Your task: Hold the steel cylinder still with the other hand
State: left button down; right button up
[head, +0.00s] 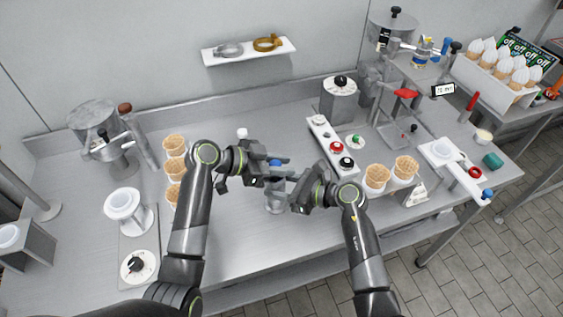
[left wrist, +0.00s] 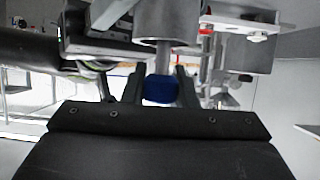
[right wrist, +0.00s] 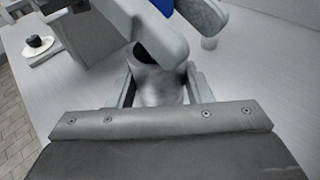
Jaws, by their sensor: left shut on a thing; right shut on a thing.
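The steel cylinder (head: 276,203) stands upright near the table's front middle. My right gripper (head: 291,193) is shut on its body from the right; in the right wrist view the cylinder (right wrist: 160,88) sits between the two fingers. A blue knob (head: 275,163) tops a thin rod above the cylinder. My left gripper (head: 280,170) is shut on this knob from the left; the left wrist view shows the blue knob (left wrist: 161,89) between its fingers, with the rod joining it to the steel body (left wrist: 165,20). The left fingers also cross the right wrist view just above the cylinder.
Several cones (head: 174,145) stand left of my left arm. Two cones (head: 376,177) stand in a holder at right. A white panel (head: 330,142) with red and black knobs lies behind my right gripper.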

pick_arm(q)
jog(key=shift+f, duration=0.1)
jog(key=c, duration=1.1)
grip_release()
notch_tip(320, 180, up, 10)
pick_arm(e)
jog(key=o, duration=1.8)
jog(key=shift+o, duration=0.2)
